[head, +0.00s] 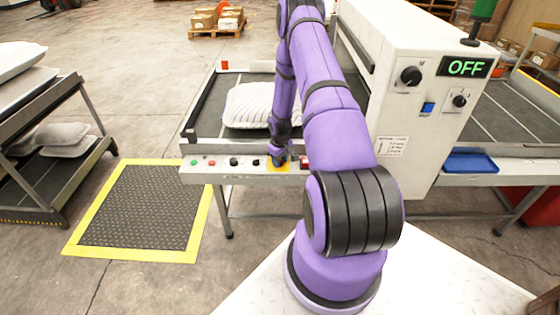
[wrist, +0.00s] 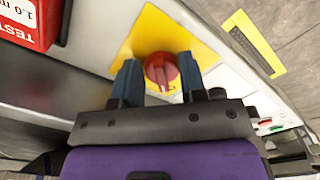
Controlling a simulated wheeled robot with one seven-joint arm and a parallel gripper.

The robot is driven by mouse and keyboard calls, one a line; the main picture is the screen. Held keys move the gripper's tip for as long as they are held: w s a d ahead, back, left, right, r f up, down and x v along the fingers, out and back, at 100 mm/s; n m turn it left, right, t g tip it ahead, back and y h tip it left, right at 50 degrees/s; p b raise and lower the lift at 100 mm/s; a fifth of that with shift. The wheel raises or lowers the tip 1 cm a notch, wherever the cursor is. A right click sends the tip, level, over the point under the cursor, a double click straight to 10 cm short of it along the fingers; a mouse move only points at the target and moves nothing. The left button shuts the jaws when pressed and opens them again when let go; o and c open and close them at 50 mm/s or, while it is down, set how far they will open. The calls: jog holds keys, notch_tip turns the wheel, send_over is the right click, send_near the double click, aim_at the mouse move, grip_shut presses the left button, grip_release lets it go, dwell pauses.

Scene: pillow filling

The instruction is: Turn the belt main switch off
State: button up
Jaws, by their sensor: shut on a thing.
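The belt main switch is a red rotary knob (wrist: 160,70) on a yellow plate (wrist: 146,29), seen in the wrist view. The plate also shows in the head view (head: 278,169) on the front rail of the conveyor. My gripper (wrist: 160,76) has its blue fingertips on either side of the knob's grip and is shut on it. In the head view my gripper (head: 279,158) hides the knob. The knob's grip points roughly towards my gripper's palm in the wrist view. I cannot read any position marks.
On the rail left of the switch are a green button (head: 193,162), a red button (head: 211,162) and black knobs (head: 234,161). A red box (wrist: 28,20) marked TEST stands close beside my gripper. A striped pillow (head: 248,105) lies on the conveyor. The cabinet display (head: 467,67) reads OFF.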

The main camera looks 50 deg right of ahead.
jog(key=o, duration=0.8)
jog(key=shift+o, duration=0.2)
notch_tip(320, 180, up, 11)
dwell(0.5)
